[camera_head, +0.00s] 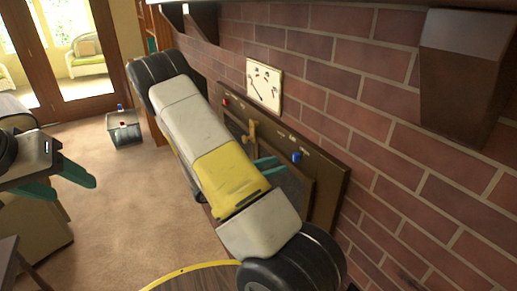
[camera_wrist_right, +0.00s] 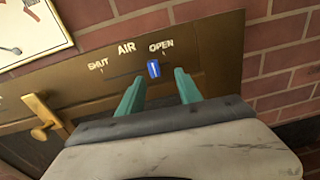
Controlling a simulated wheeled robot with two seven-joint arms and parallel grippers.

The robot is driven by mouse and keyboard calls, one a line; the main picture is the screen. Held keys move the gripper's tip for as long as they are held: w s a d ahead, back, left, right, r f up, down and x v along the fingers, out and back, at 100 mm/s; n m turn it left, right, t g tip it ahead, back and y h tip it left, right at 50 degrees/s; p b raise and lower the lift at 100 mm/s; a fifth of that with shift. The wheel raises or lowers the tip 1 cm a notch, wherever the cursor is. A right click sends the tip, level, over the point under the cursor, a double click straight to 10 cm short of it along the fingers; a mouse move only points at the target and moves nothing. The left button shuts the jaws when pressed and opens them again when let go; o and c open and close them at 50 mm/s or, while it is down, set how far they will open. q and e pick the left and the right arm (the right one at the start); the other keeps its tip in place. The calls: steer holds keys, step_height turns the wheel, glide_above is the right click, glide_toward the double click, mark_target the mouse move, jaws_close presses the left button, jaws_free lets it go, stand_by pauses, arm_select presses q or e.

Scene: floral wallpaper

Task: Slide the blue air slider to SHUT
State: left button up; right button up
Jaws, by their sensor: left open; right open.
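The blue air slider (camera_head: 296,157) is a small knob on the brown panel set in the brick wall. In the right wrist view the blue slider (camera_wrist_right: 153,69) sits beside the OPEN label (camera_wrist_right: 161,47), with AIR to the left and SHUT (camera_wrist_right: 98,66) further left. My right gripper (camera_wrist_right: 159,92) is open, its teal fingers pointing at the panel on either side of the slider; I cannot tell whether they touch it. In the head view my forearm partly hides this gripper (camera_head: 266,164). My left gripper (camera_head: 62,181) is open and empty at the far left.
A brass handle (camera_head: 252,133) and a red knob (camera_head: 225,102) are on the same panel, left of the slider. A framed picture (camera_head: 264,83) hangs above. A dark bracket (camera_head: 465,75) juts out at upper right. A yellow-rimmed round surface (camera_head: 180,272) is below.

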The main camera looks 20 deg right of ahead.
mark_target(293, 157)
steer(key=shift+n+t, duration=0.4)
steer(key=shift+n, duration=0.1)
steer(key=d, duration=0.2)
steer(key=w+d, duration=0.1)
steer(key=d, duration=0.4)
steer(key=shift+w+d+f, duration=0.2)
steer(key=shift+w+d, duration=0.05)
steer(key=shift+w, duration=0.15)
jaws_close()
stand_by(0.7)
